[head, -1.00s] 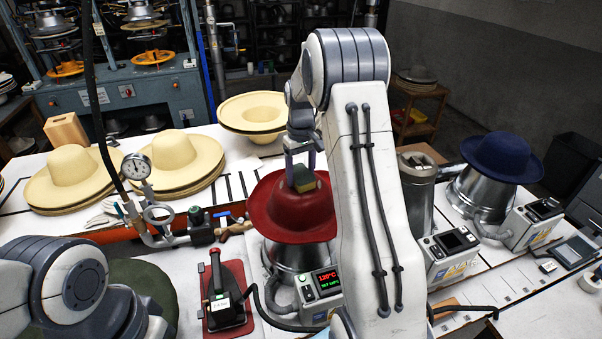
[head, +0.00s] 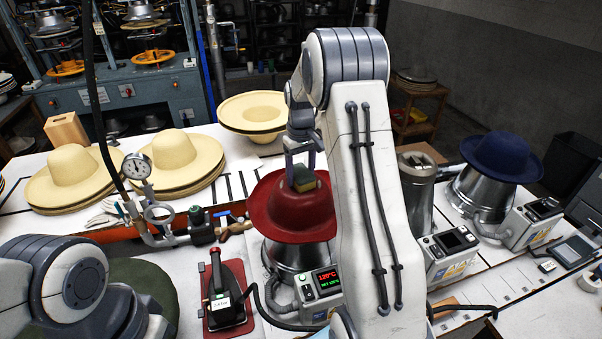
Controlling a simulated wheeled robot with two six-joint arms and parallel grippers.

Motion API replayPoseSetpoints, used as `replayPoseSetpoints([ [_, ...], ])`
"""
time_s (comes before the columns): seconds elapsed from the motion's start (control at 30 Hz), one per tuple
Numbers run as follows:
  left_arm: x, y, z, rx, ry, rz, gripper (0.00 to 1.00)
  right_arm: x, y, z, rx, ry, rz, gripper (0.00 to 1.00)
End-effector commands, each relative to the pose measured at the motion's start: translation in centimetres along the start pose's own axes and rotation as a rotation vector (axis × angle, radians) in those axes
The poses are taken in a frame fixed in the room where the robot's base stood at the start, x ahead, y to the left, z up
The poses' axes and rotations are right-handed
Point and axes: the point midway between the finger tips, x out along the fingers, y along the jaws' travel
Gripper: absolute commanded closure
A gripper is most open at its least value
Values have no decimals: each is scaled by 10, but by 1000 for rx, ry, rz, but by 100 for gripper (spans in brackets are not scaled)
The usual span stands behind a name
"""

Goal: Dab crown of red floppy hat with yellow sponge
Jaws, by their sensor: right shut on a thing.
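The red floppy hat (head: 290,222) sits on a metal heated form in the middle of the table. Its right brim is partly hidden behind my right arm. My right gripper (head: 303,176) is above the crown, shut on the yellow sponge (head: 307,183), which has a dark green side. The sponge is at the top of the crown and appears to touch it; the exact contact is hard to see. My left arm shows at the lower left, but its gripper is out of view.
A blue hat (head: 500,157) sits on another metal form at the right. Cream hats (head: 72,176) are stacked at the left and back. A pressure gauge with pipes (head: 137,167) stands left of the red hat. A red-based iron (head: 228,300) lies in front.

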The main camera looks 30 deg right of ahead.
Motion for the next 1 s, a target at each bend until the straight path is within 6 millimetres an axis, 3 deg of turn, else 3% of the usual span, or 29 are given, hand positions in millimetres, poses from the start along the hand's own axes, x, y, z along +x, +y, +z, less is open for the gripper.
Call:
replayPoseSetpoints([
  [0.27, -2, 0, 0, 0, 0, 0, 100, 0, 0, 1, 0, -5, -2, 78],
  [1.0, -52, 4, -3, 0, 0, 0, 100, -60, 0, 0, 0, -2, -1, 78],
])
